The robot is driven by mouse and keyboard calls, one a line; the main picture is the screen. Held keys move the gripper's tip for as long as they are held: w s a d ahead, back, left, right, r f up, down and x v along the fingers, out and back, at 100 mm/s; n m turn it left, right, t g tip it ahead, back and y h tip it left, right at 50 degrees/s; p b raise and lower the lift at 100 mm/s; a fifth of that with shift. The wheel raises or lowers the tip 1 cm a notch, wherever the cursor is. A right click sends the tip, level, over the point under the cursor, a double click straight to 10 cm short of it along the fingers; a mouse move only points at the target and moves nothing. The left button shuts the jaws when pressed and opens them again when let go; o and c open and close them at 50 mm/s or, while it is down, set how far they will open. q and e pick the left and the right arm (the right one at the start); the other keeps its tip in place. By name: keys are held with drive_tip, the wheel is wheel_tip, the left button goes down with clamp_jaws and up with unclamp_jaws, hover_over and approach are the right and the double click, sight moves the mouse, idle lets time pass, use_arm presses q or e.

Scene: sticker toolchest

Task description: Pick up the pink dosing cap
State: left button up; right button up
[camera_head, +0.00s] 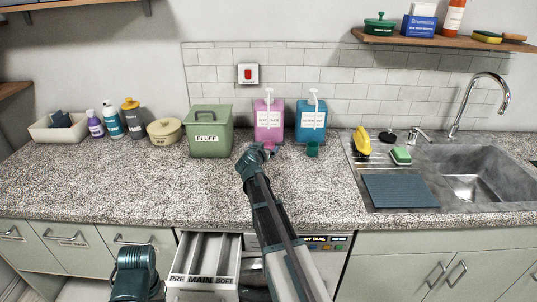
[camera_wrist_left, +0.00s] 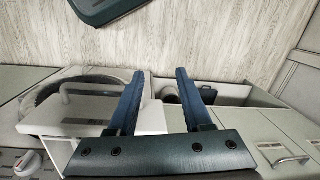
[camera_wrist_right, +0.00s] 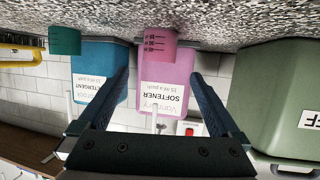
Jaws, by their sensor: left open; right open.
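The pink dosing cap (camera_wrist_right: 157,45) stands on the counter in front of the pink softener dispenser (camera_wrist_right: 172,90). It shows marks on its side in the right wrist view, which is upside down. In the head view the cap (camera_head: 272,148) is partly hidden behind my right gripper (camera_head: 257,150). My right gripper is open and empty in the right wrist view (camera_wrist_right: 159,76), with the cap ahead between its fingers and apart from them. My left gripper (camera_wrist_left: 157,72) is open and empty, low in front of the cabinets.
A teal cap (camera_head: 312,149) stands in front of the blue detergent dispenser (camera_head: 311,122), right of the pink one. A green FLUFF bin (camera_head: 210,142) stands to the left. The sink (camera_head: 470,180) is at the right. A drawer (camera_head: 203,280) is open below. The counter's front is clear.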

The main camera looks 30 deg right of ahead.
sight(270, 142)
drive_tip(key=shift+b+x, duration=1)
drive_tip(key=shift+x, duration=2)
drive_tip(key=shift+s+f, duration=0.1)
drive_tip(key=shift+c, duration=0.3)
drive_tip(key=c, duration=1.3)
drive_tip(key=shift+r+p, duration=0.25)
drive_tip(key=shift+p, duration=0.05)
